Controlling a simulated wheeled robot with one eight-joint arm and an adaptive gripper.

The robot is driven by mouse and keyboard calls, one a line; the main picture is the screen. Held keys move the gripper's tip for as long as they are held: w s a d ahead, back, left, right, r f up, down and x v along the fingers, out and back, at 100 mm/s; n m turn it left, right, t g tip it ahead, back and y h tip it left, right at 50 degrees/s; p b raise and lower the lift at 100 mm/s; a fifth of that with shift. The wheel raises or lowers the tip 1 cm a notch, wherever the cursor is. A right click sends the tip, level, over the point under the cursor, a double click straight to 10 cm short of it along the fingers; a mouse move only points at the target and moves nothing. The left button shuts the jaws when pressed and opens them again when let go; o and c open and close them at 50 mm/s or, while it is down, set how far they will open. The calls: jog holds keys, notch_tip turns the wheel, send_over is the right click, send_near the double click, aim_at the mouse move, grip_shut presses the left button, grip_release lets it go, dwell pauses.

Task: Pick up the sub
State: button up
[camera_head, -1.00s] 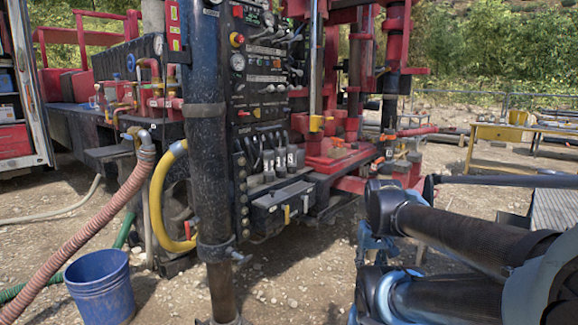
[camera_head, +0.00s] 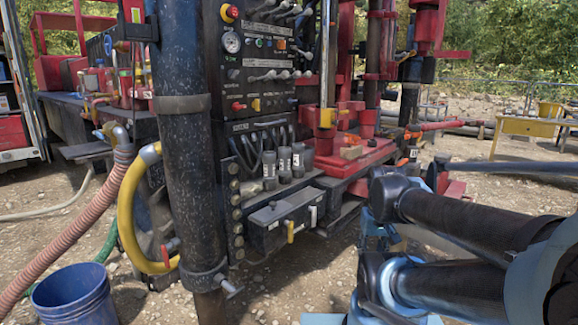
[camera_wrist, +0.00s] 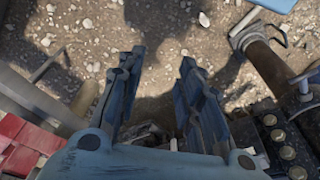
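Several short dark grey cylinders with pale markings stand in a row on the rig's ledge, and one of them (camera_head: 269,170) may be the sub; I cannot tell for sure. They stand upright below the black control panel (camera_head: 262,75). My gripper (camera_wrist: 161,60) is open in the wrist view, its two blue fingers apart with only gravelly ground visible between them. No sub shows between the fingers. In the head view my arm comes in from the lower right, apart from the cylinders, and I cannot make out the fingers there.
A thick black post (camera_head: 185,150) stands left of the panel. A grey box (camera_head: 285,215) juts out below the cylinders. A blue bucket (camera_head: 75,295), a yellow hose (camera_head: 127,205) and a pink hose (camera_head: 75,228) are at left. A yellow table (camera_head: 530,127) stands far right.

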jog(key=shift+o, duration=0.3)
jog(key=shift+w+a, duration=0.35)
jog(key=shift+w, duration=0.1)
jog(key=o, duration=0.4)
jog(key=shift+s+r, duration=0.15)
jog(key=shift+s, duration=0.05)
jog(key=shift+o, duration=1.3)
jog(key=shift+s+a+r, duration=0.1)
jog(key=shift+a+r, duration=0.15)
jog(key=m+t+y, duration=0.9)
jog(key=m+y, duration=0.5)
jog(key=m, duration=1.2)
send_near(285, 162)
jog(key=w+a, duration=0.1)
jog(key=w+a+f, duration=0.1)
jog(key=w, duration=0.1)
jog(key=w+a, duration=0.1)
jog(key=a, duration=0.1)
jog(key=shift+w+f, duration=0.3)
jog(key=shift+w, duration=0.05)
jog(key=shift+r+x, duration=0.2)
jog(key=shift+x, duration=1.25)
jog(key=shift+r+x, duration=0.2)
jog(key=shift+x, duration=1.2)
